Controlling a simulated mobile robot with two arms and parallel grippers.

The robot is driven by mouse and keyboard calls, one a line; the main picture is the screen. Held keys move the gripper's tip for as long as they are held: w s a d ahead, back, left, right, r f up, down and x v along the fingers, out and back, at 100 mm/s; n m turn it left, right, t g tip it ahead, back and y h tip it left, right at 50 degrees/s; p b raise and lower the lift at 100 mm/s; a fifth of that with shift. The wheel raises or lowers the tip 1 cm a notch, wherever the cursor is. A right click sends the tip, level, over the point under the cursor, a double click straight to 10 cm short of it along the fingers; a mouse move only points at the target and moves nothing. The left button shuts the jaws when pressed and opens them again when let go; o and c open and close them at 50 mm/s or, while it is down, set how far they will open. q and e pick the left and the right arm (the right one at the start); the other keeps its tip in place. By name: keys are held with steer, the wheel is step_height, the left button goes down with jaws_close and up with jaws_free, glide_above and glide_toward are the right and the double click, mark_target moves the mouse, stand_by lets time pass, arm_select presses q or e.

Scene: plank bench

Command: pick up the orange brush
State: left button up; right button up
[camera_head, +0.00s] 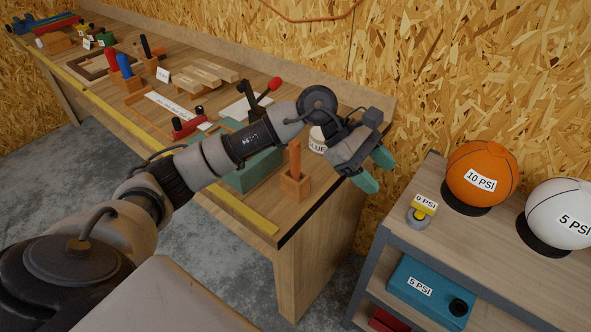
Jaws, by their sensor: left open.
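The orange brush (295,157) stands upright in a small wooden holder (297,187) near the right end of the plank bench (250,208). Only its orange upper part shows; its lower end is hidden in the holder. My left gripper (375,170) has teal fingertips that are apart, with nothing between them. In the picture it is to the right of the brush, past the bench's right end, and not touching it. My right gripper is out of view.
A white glue container (317,138) is partly hidden behind my left arm. A green box (250,172) sits left of the holder. A shelf cart (455,235) on the right carries an orange ball (481,172) and a white ball (560,213). Several tools fill the bench's far left.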

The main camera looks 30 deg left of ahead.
arm_select(q)
steer(key=w+a+r+m+y, duration=0.1)
steer(key=w+a+m+y, duration=0.1)
steer(key=a+y, duration=0.6)
step_height(320, 180, up, 3)
steer(key=y, duration=0.2)
glide_above(295, 153)
steer(key=shift+w+a+r+g, duration=0.1)
steer(key=shift+w+r+g, duration=0.1)
steer(key=shift+w+g, duration=0.15)
steer(key=shift+y, duration=0.3)
steer(key=f, duration=0.1)
steer(key=f+p, duration=0.1)
steer(key=f, duration=0.2)
steer(key=shift+a+f, duration=0.4)
steer(key=f+p, duration=0.1)
steer(key=f, duration=0.1)
steer(key=f+p, duration=0.1)
steer(key=f, duration=0.1)
steer(key=shift+w+d+f+p, duration=0.15)
steer(key=shift+d+f+p, duration=0.05)
steer(key=shift+f+p, duration=0.2)
steer(key=shift+f, duration=0.45)
jaws_close()
